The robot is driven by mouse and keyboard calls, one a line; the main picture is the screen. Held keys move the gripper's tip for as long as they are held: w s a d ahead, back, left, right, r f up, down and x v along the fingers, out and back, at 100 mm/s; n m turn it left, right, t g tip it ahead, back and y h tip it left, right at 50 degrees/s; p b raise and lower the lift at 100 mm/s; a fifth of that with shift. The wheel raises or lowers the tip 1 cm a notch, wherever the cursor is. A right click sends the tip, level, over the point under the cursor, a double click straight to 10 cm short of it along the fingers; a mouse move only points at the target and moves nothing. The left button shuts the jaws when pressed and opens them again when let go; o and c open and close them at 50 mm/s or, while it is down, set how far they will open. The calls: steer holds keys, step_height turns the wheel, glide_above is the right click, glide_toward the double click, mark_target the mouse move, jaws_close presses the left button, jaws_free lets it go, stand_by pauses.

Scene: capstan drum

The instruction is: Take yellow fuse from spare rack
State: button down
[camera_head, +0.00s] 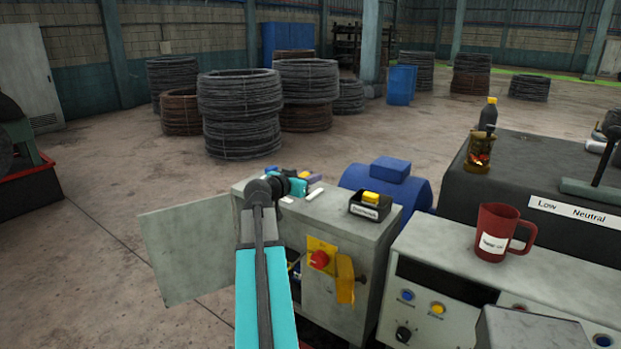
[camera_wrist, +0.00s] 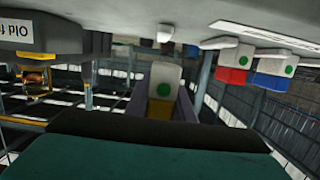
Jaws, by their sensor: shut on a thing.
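The yellow fuse (camera_wrist: 160,108) has a pale end with a green dot and sits between my gripper's purple fingers (camera_wrist: 163,104) in the wrist view. My gripper is shut on it. In the head view my gripper (camera_head: 271,172) is over the back left of the grey cabinet's top, and my arm hides most of what it holds. A red fuse (camera_wrist: 232,76) and a blue fuse (camera_wrist: 273,80), each with a green dot, stand to the right in the wrist view, apart from the fingers. I cannot tell whether the yellow fuse still touches the rack.
A black box (camera_head: 370,209) with a yellow block (camera_head: 371,197) stands on the grey cabinet (camera_head: 335,228). The cabinet's door (camera_head: 188,250) is open to the left. A red switch (camera_head: 319,260) is on its front. A blue motor (camera_head: 388,183) is behind; a red mug (camera_head: 495,232) is right.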

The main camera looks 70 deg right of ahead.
steer(key=s+a, duration=0.1)
steer(key=a, duration=0.2)
steer(key=s+a+b, duration=0.1)
steer(key=a, duration=0.2)
steer(key=s+a+r+b, duration=0.1)
steer(key=a, duration=0.2)
steer(key=shift+a, duration=0.2)
stand_by(0.5)
